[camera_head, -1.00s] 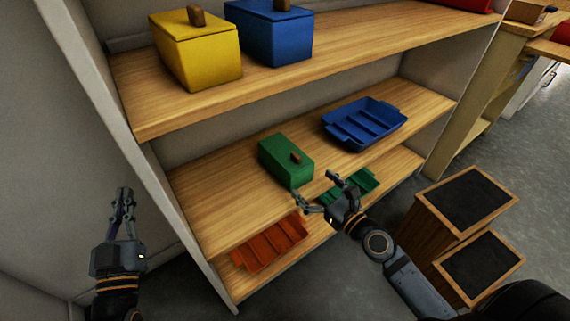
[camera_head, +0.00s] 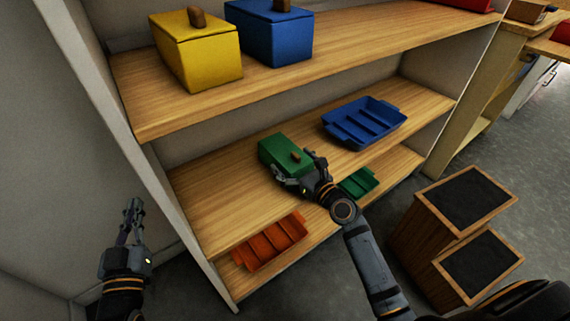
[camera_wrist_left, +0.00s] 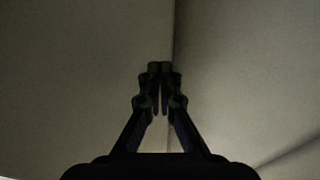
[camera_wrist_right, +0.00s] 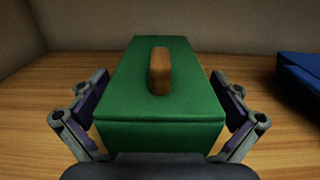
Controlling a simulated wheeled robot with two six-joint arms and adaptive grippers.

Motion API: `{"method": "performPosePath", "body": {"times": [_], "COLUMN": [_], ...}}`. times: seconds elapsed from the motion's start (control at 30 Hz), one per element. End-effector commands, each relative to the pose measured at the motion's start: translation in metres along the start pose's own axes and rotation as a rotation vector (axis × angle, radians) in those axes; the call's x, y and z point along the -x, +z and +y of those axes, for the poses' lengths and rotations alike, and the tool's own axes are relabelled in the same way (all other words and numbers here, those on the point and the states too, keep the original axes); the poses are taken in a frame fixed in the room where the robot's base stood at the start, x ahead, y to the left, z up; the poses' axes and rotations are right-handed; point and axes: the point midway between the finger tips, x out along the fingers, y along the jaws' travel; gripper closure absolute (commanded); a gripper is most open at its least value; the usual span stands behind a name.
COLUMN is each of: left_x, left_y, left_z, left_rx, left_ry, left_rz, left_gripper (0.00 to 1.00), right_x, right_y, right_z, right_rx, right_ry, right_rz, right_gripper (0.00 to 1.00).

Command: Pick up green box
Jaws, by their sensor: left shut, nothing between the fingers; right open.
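The green box (camera_head: 279,151), with a lid and a brown handle, sits on the wooden middle shelf (camera_head: 220,195). In the right wrist view the green box (camera_wrist_right: 160,95) is between the fingers of my right gripper (camera_wrist_right: 160,105). The fingers stand on either side of it, open, with a gap visible at each side. In the head view my right gripper (camera_head: 296,178) is at the box's front and partly covers it. My left gripper (camera_head: 131,212) is shut and empty, left of the shelf unit; its closed fingers also show in the left wrist view (camera_wrist_left: 160,88).
A blue tray (camera_head: 364,123) lies right of the green box. Yellow (camera_head: 197,52) and blue (camera_head: 270,35) boxes stand on the shelf above. An orange tray (camera_head: 270,243) and a green tray (camera_head: 358,182) are below. Dark-topped wooden blocks (camera_head: 463,198) stand on the floor at right.

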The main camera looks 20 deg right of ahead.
Motion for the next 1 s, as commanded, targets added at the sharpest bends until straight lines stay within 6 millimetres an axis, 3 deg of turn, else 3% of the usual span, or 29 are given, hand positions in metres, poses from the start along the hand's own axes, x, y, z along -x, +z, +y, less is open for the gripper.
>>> {"method": "performPosePath", "body": {"times": [0.3,0.7,1.0], "left_x": [-0.0012,-0.0013,-0.0013], "left_y": [-0.0099,-0.0097,-0.0098], "left_z": [0.0,0.0,0.0], "left_rx": [-0.003,-0.003,-0.003], "left_ry": [0.0,0.0,0.0], "left_rz": [0.039,0.038,0.036], "left_gripper": [1.0,1.0,1.0], "right_x": [-0.0044,-0.0042,-0.0042], "right_y": [-0.0001,-0.0003,0.0005], "right_z": [0.0003,0.0002,0.0002], "right_rx": [0.0,0.0,0.0], "right_ry": [0.001,0.001,0.0], "right_rz": [0.001,0.001,0.0], "right_gripper": [0.0,0.53,0.54]}}
